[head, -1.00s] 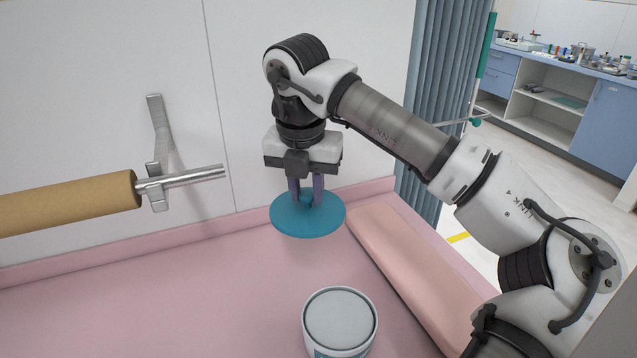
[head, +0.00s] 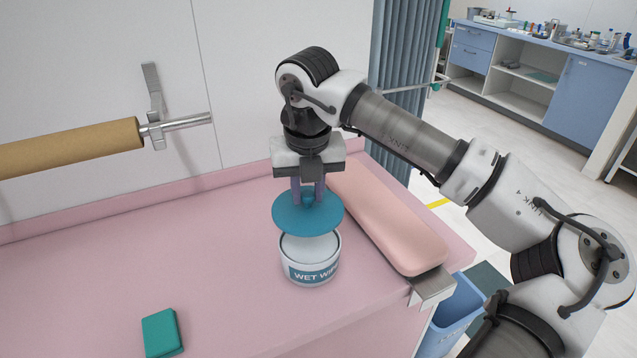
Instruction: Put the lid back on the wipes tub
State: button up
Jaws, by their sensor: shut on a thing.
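The wipes tub (head: 312,272) stands upright on the pink couch top, a white round tub with a teal "WET WIPES" band. Its pale top shows below the lid's near edge. My gripper (head: 308,198) is shut on the knob of the round teal lid (head: 308,220). The lid is held roughly level and overlaps the far part of the tub in the head view. It looks higher than the tub's rim, but the exact gap cannot be told. The far side of the rim is hidden by the lid.
A pink padded cushion (head: 392,220) lies close to the tub's right. A teal block (head: 162,332) lies near the front left. A brown paper roll (head: 70,147) hangs on a wall bracket at left. A blue bin (head: 452,312) stands beyond the couch's right edge.

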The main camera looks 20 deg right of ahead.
aim_at(309, 211)
jog(key=shift+s+f, duration=0.25)
jog(key=shift+s, duration=0.05)
jog(key=shift+f+b, duration=1.4)
jog(key=shift+f, duration=1.1)
jog(key=shift+f+b, duration=0.65)
jog(key=shift+b, duration=0.6)
jog(key=shift+f+b, duration=0.15)
jog(key=shift+b, duration=0.55)
dwell(0.4)
jog(key=o, duration=1.5)
